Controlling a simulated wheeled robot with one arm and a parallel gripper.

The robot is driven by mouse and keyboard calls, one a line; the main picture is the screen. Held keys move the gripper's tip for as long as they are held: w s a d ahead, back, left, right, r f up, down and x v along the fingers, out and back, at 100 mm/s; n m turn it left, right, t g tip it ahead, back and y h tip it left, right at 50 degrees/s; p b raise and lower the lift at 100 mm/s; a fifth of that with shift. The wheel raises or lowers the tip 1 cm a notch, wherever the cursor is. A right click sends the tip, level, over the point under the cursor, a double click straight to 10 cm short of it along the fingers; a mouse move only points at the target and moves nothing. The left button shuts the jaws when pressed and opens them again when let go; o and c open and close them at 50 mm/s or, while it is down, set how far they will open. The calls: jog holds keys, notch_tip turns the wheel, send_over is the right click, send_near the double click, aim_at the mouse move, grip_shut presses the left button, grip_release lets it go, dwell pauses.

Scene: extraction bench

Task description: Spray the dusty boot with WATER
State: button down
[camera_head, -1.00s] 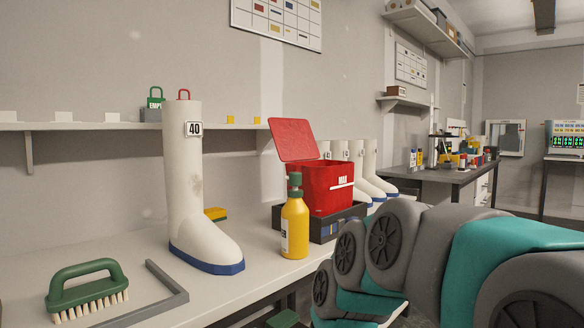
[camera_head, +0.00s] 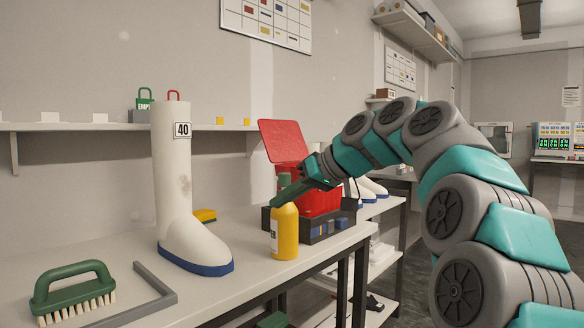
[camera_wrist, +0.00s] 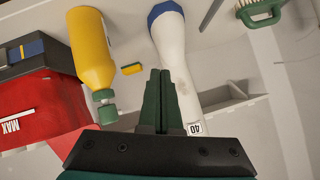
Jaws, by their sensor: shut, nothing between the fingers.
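The white boot (camera_head: 178,200) with a blue sole, a label 40 and a grey-brown dusty patch on its shaft stands upright on the bench. It also shows in the wrist view (camera_wrist: 174,55). The yellow spray bottle (camera_head: 284,236) with a green top stands to the right of the boot; its label is only partly visible and I cannot read it. In the wrist view the bottle (camera_wrist: 91,48) is left of my gripper. My gripper (camera_head: 274,203) is shut and empty, close by the bottle's top. In the wrist view its fingers (camera_wrist: 161,75) are together, between bottle and boot.
A red open-lidded bin (camera_head: 320,200) in a dark tray stands just behind the bottle. A green brush (camera_head: 75,287) and a grey angled rail (camera_head: 155,285) lie at the front left. A yellow block (camera_head: 204,216) sits behind the boot. More white boots stand farther right.

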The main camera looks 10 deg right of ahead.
jog(key=w+d+r+n+t, duration=0.1)
jog(key=w+d+r+t, duration=0.1)
jog(key=d+r, duration=0.3)
jog(key=w+d+r+n+t, duration=0.1)
jog(key=w+d+r+t, duration=0.1)
jog(key=d+r, duration=0.3)
jog(key=shift+w+r+n+t+y, duration=0.3)
jog(key=shift+r+n+y, duration=0.1)
jog(key=shift+r, duration=0.55)
jog(key=shift+d, duration=0.1)
send_over(284, 180)
jog(key=d, duration=0.2)
notch_tip(284, 180, down, 2)
jog(key=f, duration=0.1)
jog(key=shift+s+a+r, duration=0.1)
jog(key=shift+s+r, duration=0.05)
